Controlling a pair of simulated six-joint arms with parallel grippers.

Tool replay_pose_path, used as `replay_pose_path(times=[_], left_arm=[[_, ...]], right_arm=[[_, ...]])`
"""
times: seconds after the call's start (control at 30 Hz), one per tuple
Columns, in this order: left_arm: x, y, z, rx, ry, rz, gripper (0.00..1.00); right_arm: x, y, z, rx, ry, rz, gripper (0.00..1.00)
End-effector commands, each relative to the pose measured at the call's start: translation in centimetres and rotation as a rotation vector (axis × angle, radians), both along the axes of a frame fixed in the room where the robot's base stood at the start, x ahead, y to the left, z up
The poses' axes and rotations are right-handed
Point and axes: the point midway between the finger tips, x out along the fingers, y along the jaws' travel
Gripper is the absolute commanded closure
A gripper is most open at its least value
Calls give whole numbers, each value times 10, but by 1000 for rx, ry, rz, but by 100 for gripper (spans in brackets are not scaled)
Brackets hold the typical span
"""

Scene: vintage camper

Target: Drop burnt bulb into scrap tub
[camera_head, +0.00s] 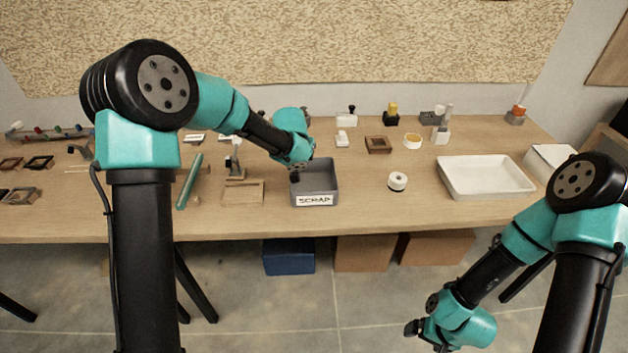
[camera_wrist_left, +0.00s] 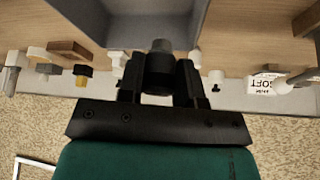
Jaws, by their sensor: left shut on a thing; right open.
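The grey scrap tub (camera_head: 329,185), with a white SCRAP label on its front, stands near the table's front edge. My left gripper (camera_head: 296,176) points down at the tub's left back part. In the left wrist view my left gripper (camera_wrist_left: 160,75) is shut on a small dark grey round piece, which I take for the burnt bulb (camera_wrist_left: 160,46). In the head view the bulb cannot be made out. My right gripper (camera_head: 412,328) is open and empty, low in front of the table.
A wooden tray (camera_head: 243,193) and a green bar (camera_head: 189,182) lie left of the tub. Several small items line the back. The table between tub and roll is clear.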

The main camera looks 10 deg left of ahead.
Motion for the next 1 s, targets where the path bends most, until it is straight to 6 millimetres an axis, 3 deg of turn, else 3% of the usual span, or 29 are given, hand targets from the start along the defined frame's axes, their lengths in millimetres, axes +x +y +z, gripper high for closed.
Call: replay_pose_path(times=[0.53,0.9,1.0], left_arm=[[0,-1,4,0,-2,1,98],[-9,-19,62,1,-6,2,98],[-11,-21,69,0,-1,1,98]], right_arm=[[0,0,0,0,0,0,8],[0,0,0,0,0,0,8],[0,0,0,0,0,0,8]])
